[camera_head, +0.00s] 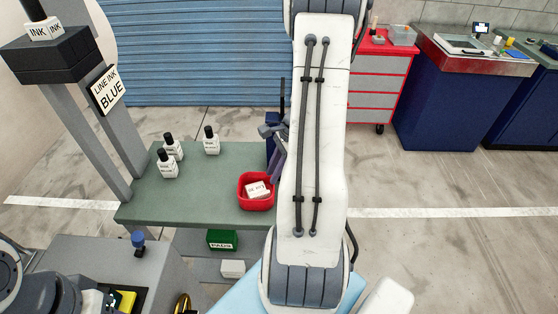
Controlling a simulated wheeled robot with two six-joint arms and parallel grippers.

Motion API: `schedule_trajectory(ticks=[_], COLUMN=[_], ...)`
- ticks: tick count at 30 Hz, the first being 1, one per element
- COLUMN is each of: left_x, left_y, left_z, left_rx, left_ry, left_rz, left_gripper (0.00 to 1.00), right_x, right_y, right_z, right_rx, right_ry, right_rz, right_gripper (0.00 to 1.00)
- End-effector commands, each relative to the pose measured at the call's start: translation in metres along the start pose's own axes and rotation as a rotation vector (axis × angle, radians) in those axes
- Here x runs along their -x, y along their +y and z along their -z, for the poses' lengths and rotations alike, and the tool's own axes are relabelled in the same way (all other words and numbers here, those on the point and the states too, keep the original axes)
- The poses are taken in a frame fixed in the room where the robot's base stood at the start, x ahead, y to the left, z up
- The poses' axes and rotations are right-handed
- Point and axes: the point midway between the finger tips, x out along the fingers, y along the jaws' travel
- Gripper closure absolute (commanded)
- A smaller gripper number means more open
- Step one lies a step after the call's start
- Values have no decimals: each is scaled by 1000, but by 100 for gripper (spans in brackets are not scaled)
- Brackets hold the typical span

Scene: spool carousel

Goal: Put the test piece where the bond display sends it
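I cannot make out the test piece or a bond display with a readable message. The white link of my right arm fills the middle of the view and hides what lies behind it. A dark jaw-like part (272,133) shows beside that link at the bench's right end; I cannot tell whether it is my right gripper or a fixture. Parts of my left arm show in the lower left corner, with no clear fingertips. A red bin (256,203) on the green bench (205,188) holds a white labelled block (257,190).
Several white, black-capped bottles (211,141) stand on the bench. A sign (107,90) reads "LINE INK BLUE". A green "PADS" box (222,239) sits below. A red drawer cabinet (378,85) and blue counter (450,100) stand behind. Floor at right is clear.

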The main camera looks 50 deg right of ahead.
Motion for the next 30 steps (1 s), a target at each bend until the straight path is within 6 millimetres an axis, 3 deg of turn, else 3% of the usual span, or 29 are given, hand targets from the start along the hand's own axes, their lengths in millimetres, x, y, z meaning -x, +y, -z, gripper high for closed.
schedule_trajectory(ticks=[3,8,16,19,23,25,30], left_x=[-4,-6,-6,-6,-6,-6,-6], left_y=[0,0,0,0,0,0,0], left_z=[0,0,0,0,0,0,0], left_rx=[0,0,0,0,0,0,0], left_ry=[0,0,0,0,0,0,0], left_rz=[0,0,0,0,0,0,0], left_gripper=[50,50,50,50,50,50,50], right_x=[22,41,47,46,39,33,19], right_y=[-1,-1,0,0,2,10,54], right_z=[1,0,0,-11,-59,-98,-186], right_rx=[0,0,1,49,274,466,998], right_ry=[2,0,-1,6,31,50,86], right_rz=[4,2,-2,-12,-62,-102,-206], right_gripper=[74,74,74,74,74,74,74])
